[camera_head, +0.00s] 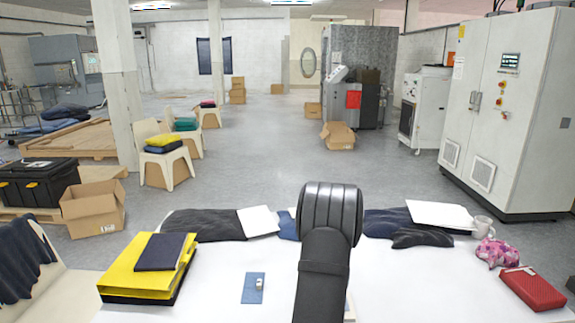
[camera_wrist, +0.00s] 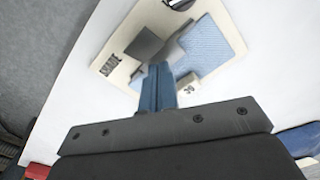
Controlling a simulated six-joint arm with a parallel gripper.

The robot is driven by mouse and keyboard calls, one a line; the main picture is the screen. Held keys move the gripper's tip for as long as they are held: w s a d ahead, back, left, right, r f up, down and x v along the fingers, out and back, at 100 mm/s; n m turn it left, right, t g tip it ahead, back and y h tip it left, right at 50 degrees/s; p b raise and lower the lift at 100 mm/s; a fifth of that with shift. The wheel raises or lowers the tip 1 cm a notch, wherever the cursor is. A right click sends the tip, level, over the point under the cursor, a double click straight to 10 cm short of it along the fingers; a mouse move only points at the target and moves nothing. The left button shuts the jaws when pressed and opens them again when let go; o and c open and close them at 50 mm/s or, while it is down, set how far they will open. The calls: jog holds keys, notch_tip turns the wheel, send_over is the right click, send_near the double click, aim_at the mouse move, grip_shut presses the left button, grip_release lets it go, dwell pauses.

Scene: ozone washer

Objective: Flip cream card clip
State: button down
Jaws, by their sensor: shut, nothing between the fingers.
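In the wrist view a cream card (camera_wrist: 165,22) lies on the white table, with dark lettering near its left corner. It bears a blue textured patch (camera_wrist: 208,45) and a dark grey patch (camera_wrist: 144,43). A small grey piece sits at its far edge; I cannot tell whether it is a clip. My gripper (camera_wrist: 160,68) is over the card's near side, its blue fingers together with nothing between them. I cannot tell whether the fingertips touch the card. In the head view my arm hides the gripper and most of the card.
On the table (camera_head: 215,295), a yellow binder (camera_head: 125,275) with a dark notebook (camera_head: 161,252) stands left. A blue card (camera_head: 251,295) with a small silvery object lies left of my arm. Dark cloths line the far edge.

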jog(key=shift+r, duration=2.6)
jog(key=shift+f, duration=3.5)
jog(key=shift+r, duration=0.15)
notch_tip(320, 180, up, 8)
jog(key=shift+r, duration=0.2)
